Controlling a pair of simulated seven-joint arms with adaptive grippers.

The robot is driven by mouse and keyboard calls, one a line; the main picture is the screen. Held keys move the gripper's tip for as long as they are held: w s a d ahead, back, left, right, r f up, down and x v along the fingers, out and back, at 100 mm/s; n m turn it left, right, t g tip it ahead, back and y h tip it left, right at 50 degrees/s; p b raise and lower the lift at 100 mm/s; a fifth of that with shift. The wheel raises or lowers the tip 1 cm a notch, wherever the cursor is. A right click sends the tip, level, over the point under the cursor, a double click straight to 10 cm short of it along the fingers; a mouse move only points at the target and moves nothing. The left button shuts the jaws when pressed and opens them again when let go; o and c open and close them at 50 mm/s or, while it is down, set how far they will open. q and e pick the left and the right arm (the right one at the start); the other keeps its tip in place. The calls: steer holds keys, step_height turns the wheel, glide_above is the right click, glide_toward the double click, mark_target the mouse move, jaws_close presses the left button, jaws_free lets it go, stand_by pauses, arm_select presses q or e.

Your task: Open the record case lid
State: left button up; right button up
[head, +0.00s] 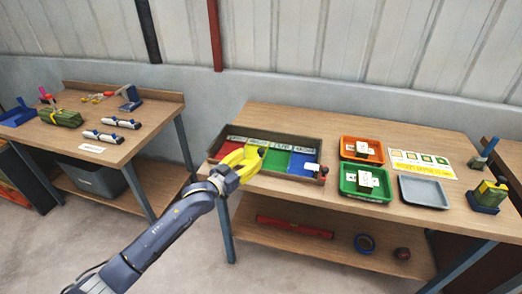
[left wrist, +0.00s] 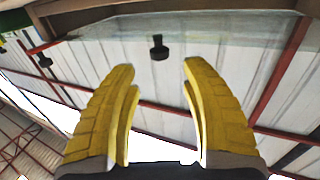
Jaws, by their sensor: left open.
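The record case (head: 268,136) is a shallow brown box on the middle table, with red, green and blue sections showing inside and labels along its back. I cannot tell in the head view whether a clear lid covers it. My left gripper (head: 257,157) has yellow fingers and is over the left front part of the case, hiding some of it. In the left wrist view the fingers (left wrist: 160,75) are apart with nothing between their tips. A pale see-through sheet (left wrist: 225,32) with a dark knob (left wrist: 158,47) shows beyond them; I cannot tell if it is the lid.
Right of the case are an orange tray (head: 345,149), a green tray (head: 347,186), a grey tray (head: 423,192) and a picture card (head: 420,160). A green can (head: 488,193) stands at the far right. Another table (head: 135,140) with tools is at left.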

mark_target(259, 151)
arm_select(q)
steer(key=shift+x, duration=3.55)
jaws_close()
